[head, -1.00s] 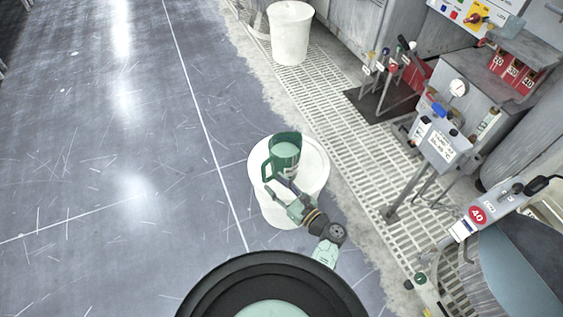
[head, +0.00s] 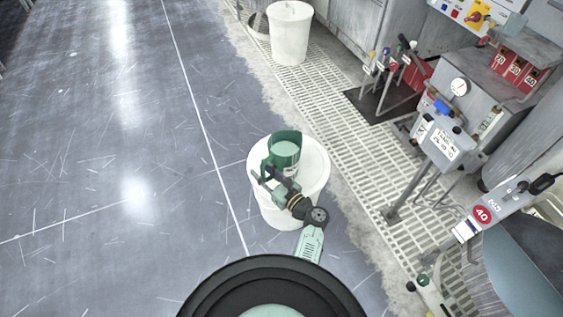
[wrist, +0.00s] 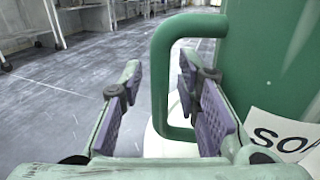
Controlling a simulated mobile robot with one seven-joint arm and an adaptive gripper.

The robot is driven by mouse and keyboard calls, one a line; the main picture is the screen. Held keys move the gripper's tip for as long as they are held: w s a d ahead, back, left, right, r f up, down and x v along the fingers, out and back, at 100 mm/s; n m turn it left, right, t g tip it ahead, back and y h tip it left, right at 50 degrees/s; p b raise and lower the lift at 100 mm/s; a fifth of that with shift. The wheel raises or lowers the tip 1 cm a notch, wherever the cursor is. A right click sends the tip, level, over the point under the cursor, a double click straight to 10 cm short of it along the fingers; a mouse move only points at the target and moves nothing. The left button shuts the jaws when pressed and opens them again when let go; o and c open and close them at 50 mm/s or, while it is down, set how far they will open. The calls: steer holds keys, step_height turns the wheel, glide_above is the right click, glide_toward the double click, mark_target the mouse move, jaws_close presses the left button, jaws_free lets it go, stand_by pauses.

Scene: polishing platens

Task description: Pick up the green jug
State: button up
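The green jug (head: 285,148) stands upright on a white round bucket or stand (head: 318,170). In the wrist view the jug's body (wrist: 265,55) fills the right side, with a white label (wrist: 285,135) partly in view. Its handle (wrist: 160,85) rises between the two finger pads of my gripper (wrist: 160,105). The fingers are open, with a gap between the left pad and the handle; the right pad is close to the handle's right side, and I cannot tell if it touches. In the head view my gripper (head: 268,180) is at the jug's near left side.
A white bin (head: 290,35) stands at the back on the floor grating (head: 345,130). Grey machines with a gauge and levers (head: 440,130) line the right side. The floor to the left is clear.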

jaws_close()
stand_by(0.5)
steer(key=shift+r, duration=0.15)
